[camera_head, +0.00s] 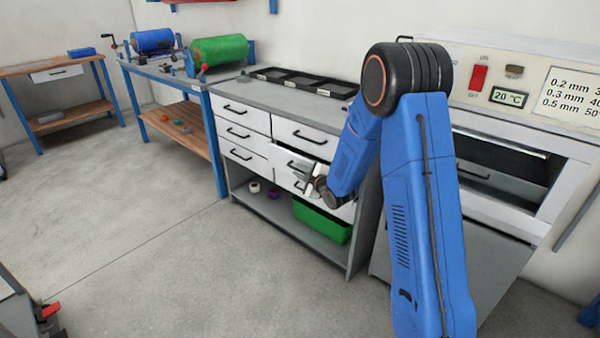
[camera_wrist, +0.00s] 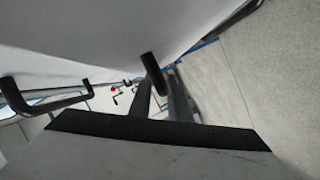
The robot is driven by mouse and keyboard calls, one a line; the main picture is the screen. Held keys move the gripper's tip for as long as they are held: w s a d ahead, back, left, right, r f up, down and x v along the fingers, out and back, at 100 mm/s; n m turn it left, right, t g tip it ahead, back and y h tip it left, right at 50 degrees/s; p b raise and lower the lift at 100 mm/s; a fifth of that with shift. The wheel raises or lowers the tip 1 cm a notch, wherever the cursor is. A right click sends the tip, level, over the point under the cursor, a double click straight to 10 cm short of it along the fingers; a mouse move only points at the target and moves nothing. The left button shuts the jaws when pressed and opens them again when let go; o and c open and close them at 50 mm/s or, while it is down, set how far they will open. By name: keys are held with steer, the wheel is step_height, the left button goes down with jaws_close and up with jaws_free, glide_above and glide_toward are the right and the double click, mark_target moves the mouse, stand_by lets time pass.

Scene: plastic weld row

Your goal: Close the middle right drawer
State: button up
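The middle right drawer (camera_head: 281,158) is in the white-fronted cabinet (camera_head: 262,123), below the upper right drawer (camera_head: 301,135). It appears pulled out a little, with its front ahead of the neighbouring fronts. My gripper (camera_head: 307,172) is right at this drawer's front, near its dark handle, and hides part of it. In the wrist view, my gripper (camera_wrist: 163,95) is close to a pale drawer surface (camera_wrist: 110,35), and a black handle (camera_wrist: 45,100) shows at the left. I cannot tell whether the fingers touch the drawer or how far apart they are.
Black trays (camera_head: 300,82) lie on the cabinet top. A green bin (camera_head: 322,221) stands on the lower shelf. An oven-like machine (camera_head: 510,165) is at the right. A blue-framed bench (camera_head: 165,85) with rollers stands at the left. The floor in front is clear.

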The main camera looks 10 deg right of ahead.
jaws_close()
steer(key=shift+w, duration=0.1)
steer(key=shift+w+d, duration=0.6)
steer(key=shift+d, duration=0.25)
steer(key=shift+w+d, duration=0.55)
steer(key=shift+d, duration=0.25)
steer(key=shift+r, duration=0.1)
jaws_free()
steer(key=shift+d, duration=0.1)
